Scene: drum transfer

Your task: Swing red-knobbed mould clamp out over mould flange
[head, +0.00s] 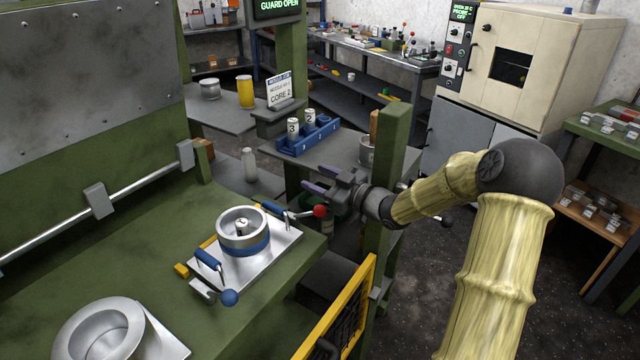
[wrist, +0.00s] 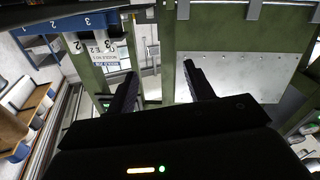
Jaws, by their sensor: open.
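The round metal mould (head: 243,246) with a blue band sits on a pale plate on the green machine bed. The red-knobbed clamp has a blue part (head: 275,209) near the mould's far right side and an arm ending in a red knob (head: 319,211) at the right. A blue-knobbed clamp (head: 229,298) is at the near side. My gripper (head: 313,178) is open and empty, just above and beyond the red knob in the picture, apart from it as far as I can tell. In the wrist view my gripper (wrist: 160,78) shows two spread fingers; the clamp is not visible there.
A green post (head: 392,150) stands beside my wrist. A yellow-edged guard panel (head: 345,310) is at the bed's front right. A blue rack (head: 307,136) with numbered cans is behind my gripper. Another metal ring (head: 100,330) lies at the lower left.

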